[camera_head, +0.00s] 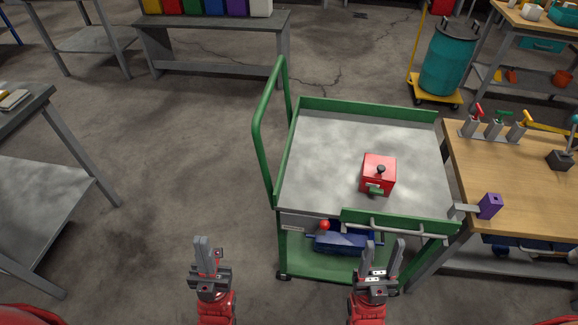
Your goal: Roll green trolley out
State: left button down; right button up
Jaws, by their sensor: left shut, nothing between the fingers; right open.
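The green trolley (367,114) stands ahead, slightly right of centre, with a grey top inside green rims. Its tall green push handle (260,133) rises on the left side. A red box (379,169) with a black knob and a green front piece sits on the top. A blue bin (345,240) with a red ball-shaped thing (325,225) is on the lower shelf. My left gripper (208,252) is shut and empty, left of the trolley's near left corner. My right gripper (382,255) is open in front of the trolley's near side, below the front bar (390,229); contact cannot be told.
A wooden workbench (520,185) is close on the trolley's right, with a purple block on a grey bracket (489,206) at the corner. A teal drum (449,62) on a yellow dolly stands behind right. Grey tables stand left and back. Floor left of the trolley is clear.

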aim_at(328, 140)
jog(key=i+j+z, duration=0.2)
jog(key=j+z, duration=0.2)
jog(key=j, duration=0.5)
jog(key=j+z, duration=0.4)
jog(key=j, duration=0.55)
